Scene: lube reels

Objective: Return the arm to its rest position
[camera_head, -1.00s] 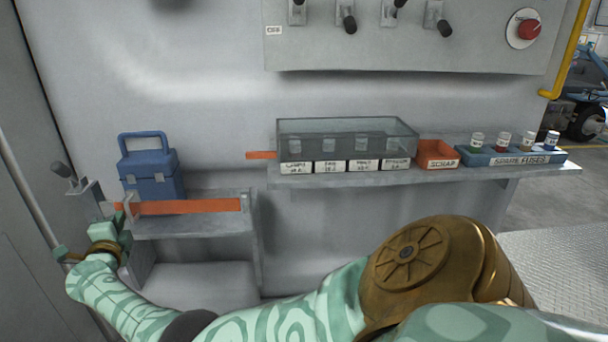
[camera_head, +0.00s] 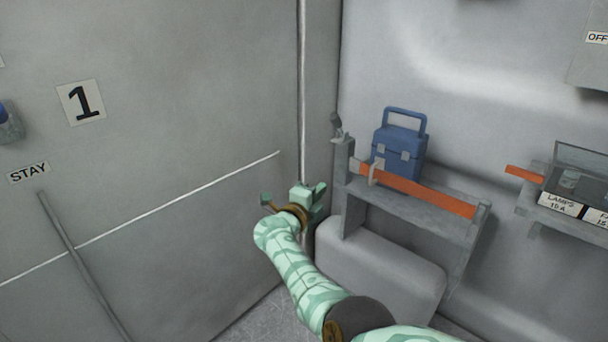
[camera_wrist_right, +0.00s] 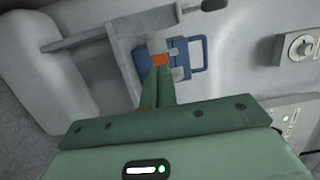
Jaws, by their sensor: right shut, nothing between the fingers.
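My right gripper (camera_head: 318,192) is at the end of my pale green patterned arm, which comes in from the bottom of the head view. It is just left of the small grey shelf, near the shelf's upright post. It is shut and empty. In the right wrist view its two green fingers (camera_wrist_right: 158,82) lie together, pointing toward the shelf, with the orange bar and blue box beyond the tips. The exact gap to the shelf cannot be told. My left gripper is not in view.
The grey shelf (camera_head: 418,212) has an orange bar (camera_head: 425,194) along its front and a blue box (camera_head: 398,152) on it. A grey rounded casing (camera_head: 385,275) is below. A grey wall panel marked 1 (camera_head: 82,102) fills the left. A bin rack (camera_head: 575,205) is at right.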

